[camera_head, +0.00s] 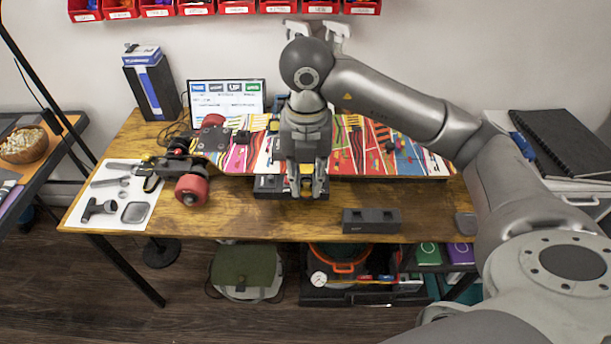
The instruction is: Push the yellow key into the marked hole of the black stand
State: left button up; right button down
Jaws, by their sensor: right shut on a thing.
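My right gripper (306,192) points straight down over the front edge of the colourful board, near the middle of the table. It is shut on the yellow key (306,169), of which only a small patch shows between the fingers. A low black stand (268,184) lies directly below and behind the gripper. The fingers cover part of the stand, so its marked hole and whether the key touches it cannot be made out. My left gripper is not in view.
The skateboard (385,150) with red wheels (191,190) lies along the table (240,222). A dark two-recess block (371,220) sits at the front edge. A white tool sheet (112,215) lies at left; a small screen (226,97) stands behind. The front left-centre is clear.

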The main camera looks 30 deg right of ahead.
jog(key=d+b, duration=0.4)
jog(key=d, duration=1.1)
jog(key=shift+w+d, duration=0.25)
jog(key=shift+d, duration=0.15)
dwell(0.4)
jog(key=shift+f+b, duration=6.1)
jog(key=shift+f, duration=2.1)
jog(key=shift+f+b, duration=0.35)
jog(key=shift+f, duration=0.3)
